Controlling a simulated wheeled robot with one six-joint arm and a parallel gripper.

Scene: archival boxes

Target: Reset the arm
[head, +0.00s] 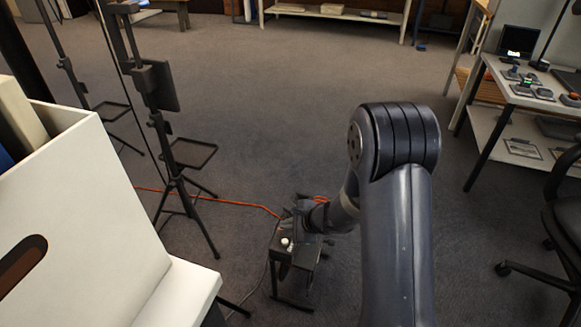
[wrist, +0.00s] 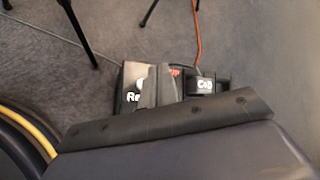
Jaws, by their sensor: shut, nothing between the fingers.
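My arm rises from the bottom of the head view, bends at a dark ribbed joint, and reaches down and left. My gripper (head: 287,230) is at its far end, small and dark, low over the floor. It is shut and holds nothing that I can see. Its fingertips are hard to make out against the dark parts around them. In the wrist view, a dark bar with bolts and a smooth grey surface fill the lower part. Behind the bar are grey and black parts with partly hidden white lettering.
A white box (head: 95,215) with an oval handle hole stands close at left. Dark tripod stands (head: 168,135) are beyond it. An orange cable (head: 235,203) crosses the floor. A desk (head: 535,92) with small devices and a black chair (head: 560,215) are at right. The central carpet is clear.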

